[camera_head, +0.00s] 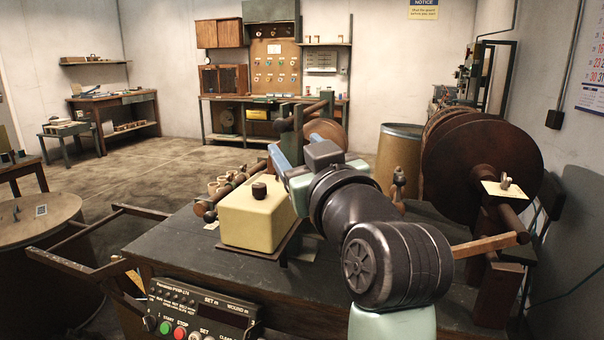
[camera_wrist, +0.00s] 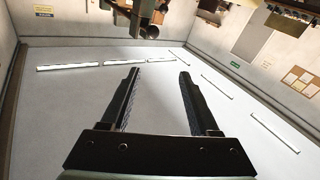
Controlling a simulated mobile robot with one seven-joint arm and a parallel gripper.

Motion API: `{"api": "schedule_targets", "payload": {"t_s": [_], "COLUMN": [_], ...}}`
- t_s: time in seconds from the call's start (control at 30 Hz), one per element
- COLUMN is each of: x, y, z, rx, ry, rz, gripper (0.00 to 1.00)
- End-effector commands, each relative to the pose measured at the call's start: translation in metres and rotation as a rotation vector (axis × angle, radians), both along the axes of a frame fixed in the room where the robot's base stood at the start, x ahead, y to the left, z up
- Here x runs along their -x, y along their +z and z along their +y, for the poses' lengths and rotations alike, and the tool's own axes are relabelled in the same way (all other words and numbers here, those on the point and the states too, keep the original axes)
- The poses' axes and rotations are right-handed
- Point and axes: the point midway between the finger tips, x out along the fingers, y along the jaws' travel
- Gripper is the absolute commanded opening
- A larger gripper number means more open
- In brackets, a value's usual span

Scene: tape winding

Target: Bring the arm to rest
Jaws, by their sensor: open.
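My arm rises from the front right of the dark bench (camera_head: 190,250) in the head view and bends back over it. My gripper (camera_head: 278,158) is at the arm's far end, beside the cream block-shaped housing (camera_head: 245,220) with its dark knob; it is partly hidden by my wrist. In the wrist view my gripper (camera_wrist: 160,72) shows two dark fingers standing apart with nothing between them. Behind them is a pale surface with long white strip lights, apparently the ceiling, and the room appears upside down.
A large brown reel (camera_head: 480,165) stands on the bench's right, with a wooden bar (camera_head: 485,245) below it. A control panel (camera_head: 200,312) is at the front edge. A drum (camera_head: 400,150) stands behind. A round table (camera_head: 38,220) is at left; the floor (camera_head: 170,170) beyond is open.

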Motion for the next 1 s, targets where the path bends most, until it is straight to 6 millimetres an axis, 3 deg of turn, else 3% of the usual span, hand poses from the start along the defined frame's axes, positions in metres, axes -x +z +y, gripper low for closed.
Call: {"api": "schedule_targets", "payload": {"t_s": [0.1,0.2,0.43,0.5,0.77,1.0], "x": [0.049,0.095,0.207,0.208,0.206,0.206], "y": [0.049,0.084,0.139,0.165,0.232,0.307], "z": [0.005,0.003,-0.003,-0.004,-0.004,-0.004], "rx": [-0.079,-0.145,-0.272,-0.276,-0.272,-0.272], "ry": [-0.098,-0.154,-0.219,-0.223,-0.223,-0.222], "rz": [-0.207,-0.369,-0.690,-0.695,-0.692,-0.690], "gripper": [0.62,0.62,0.62,0.62,0.62,0.62]}}
